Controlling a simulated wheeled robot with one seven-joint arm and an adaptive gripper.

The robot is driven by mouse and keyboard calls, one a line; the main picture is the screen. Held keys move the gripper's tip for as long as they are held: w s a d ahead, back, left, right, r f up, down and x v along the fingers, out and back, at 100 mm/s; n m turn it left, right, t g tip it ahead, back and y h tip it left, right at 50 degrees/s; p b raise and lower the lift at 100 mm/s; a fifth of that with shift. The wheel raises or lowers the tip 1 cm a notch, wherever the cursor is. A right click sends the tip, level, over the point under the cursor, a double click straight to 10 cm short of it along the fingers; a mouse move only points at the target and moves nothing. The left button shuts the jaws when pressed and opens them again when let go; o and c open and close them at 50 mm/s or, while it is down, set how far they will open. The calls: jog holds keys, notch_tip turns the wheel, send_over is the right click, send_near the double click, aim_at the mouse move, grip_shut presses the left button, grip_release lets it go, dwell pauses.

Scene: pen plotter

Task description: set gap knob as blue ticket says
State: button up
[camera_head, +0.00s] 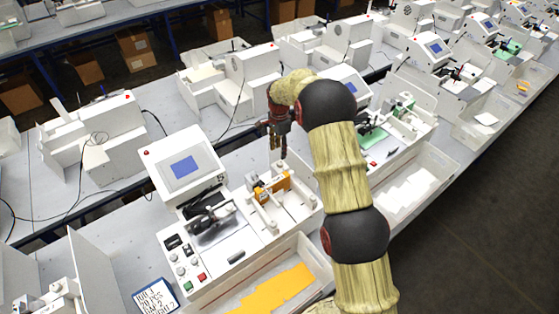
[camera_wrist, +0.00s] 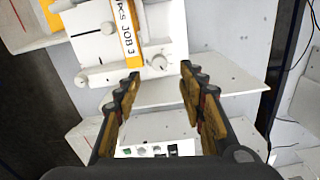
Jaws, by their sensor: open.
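The blue-edged ticket (camera_head: 157,297) stands at the lower left in the head view. Its small print seems to include "20 PCS" and "GAP 2"; the rest is unclear. My gripper (camera_head: 278,148) is above the back of the near machine (camera_head: 232,262), over its feeder part with the orange stack (camera_head: 276,188). In the wrist view my gripper (camera_wrist: 160,70) is open and empty. A round white knob (camera_wrist: 159,62) shows between and beyond its fingertips, apart from them. I cannot read its setting or tell whether it is the gap knob.
An orange strip (camera_wrist: 127,40) printed "PCS JOB 3" lies beside the knob. The machine has a blue screen (camera_head: 184,167) and a front tray (camera_head: 240,303) with orange cards. Similar machines crowd the bench to the right and behind.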

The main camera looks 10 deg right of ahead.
aim_at(280, 163)
jog(key=shift+d+f, duration=0.15)
jog(key=shift+f, duration=0.3)
jog(key=shift+f+p, duration=1.05)
jog(key=shift+f, duration=2.45)
jog(key=c, duration=0.3)
grip_shut()
